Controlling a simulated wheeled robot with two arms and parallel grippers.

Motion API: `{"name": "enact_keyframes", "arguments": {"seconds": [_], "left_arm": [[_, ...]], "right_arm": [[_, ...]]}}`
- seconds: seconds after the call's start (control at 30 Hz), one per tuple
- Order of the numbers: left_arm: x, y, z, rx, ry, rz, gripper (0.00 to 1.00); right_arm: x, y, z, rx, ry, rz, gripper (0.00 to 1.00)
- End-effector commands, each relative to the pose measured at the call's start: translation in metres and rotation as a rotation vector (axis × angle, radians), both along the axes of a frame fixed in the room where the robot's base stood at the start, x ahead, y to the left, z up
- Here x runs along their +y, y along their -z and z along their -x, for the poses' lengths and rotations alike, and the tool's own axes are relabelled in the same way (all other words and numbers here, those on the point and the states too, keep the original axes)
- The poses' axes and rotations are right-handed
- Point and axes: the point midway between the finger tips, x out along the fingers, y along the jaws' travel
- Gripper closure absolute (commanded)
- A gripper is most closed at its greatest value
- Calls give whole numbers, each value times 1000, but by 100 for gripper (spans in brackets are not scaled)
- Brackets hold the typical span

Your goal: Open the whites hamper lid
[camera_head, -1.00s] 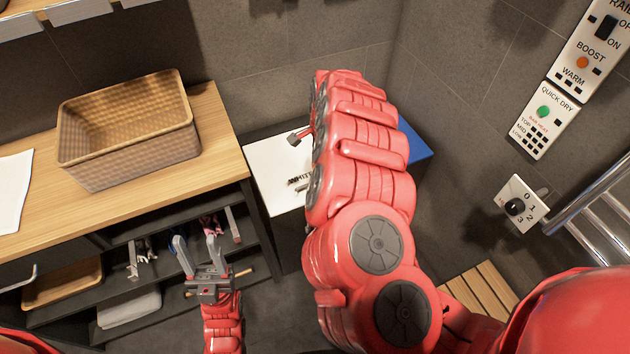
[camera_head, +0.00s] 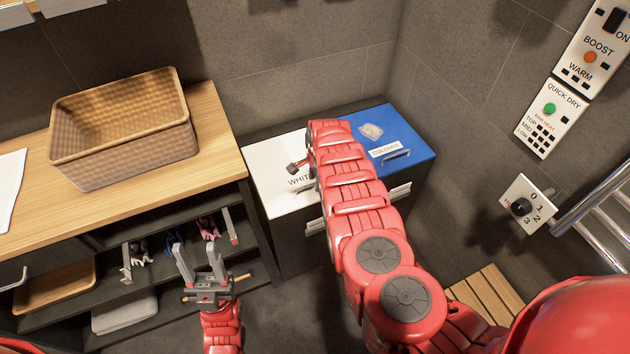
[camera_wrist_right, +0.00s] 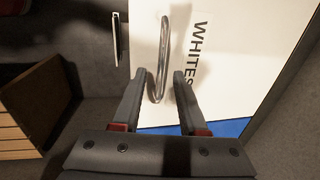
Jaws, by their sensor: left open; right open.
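The white whites hamper lid (camera_head: 270,178) lies flat and closed, left of the blue lid in the head view. My right arm covers its right part. In the right wrist view the white lid (camera_wrist_right: 220,60) shows the word WHITES and a metal bar handle (camera_wrist_right: 163,50). My right gripper (camera_wrist_right: 159,76) is open above the lid, with the near end of the handle between its fingers in the picture. I cannot tell whether they touch. My left gripper (camera_head: 197,248) is open and empty, in front of the shelf unit.
The blue colours lid (camera_head: 395,138) is closed beside the white one. A wicker basket (camera_head: 125,150) stands on the wooden counter (camera_head: 215,140) at left. A wooden slatted piece (camera_head: 487,297) is at lower right; a towel rail (camera_head: 600,200) and wall controls are at right.

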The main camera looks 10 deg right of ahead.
Motion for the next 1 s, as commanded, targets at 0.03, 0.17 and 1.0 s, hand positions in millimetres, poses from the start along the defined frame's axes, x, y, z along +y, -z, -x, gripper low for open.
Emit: {"name": "enact_keyframes", "arguments": {"seconds": [0.03,0.17,1.0], "left_arm": [[0,0,0,0,0,0,50],[0,0,0,0,0,0,50],[0,0,0,0,0,0,50]], "right_arm": [[0,1,0,0,0,0,58],[1,1,0,0,-1,-1,58],[1,1,0,0,-1,0,100]]}}
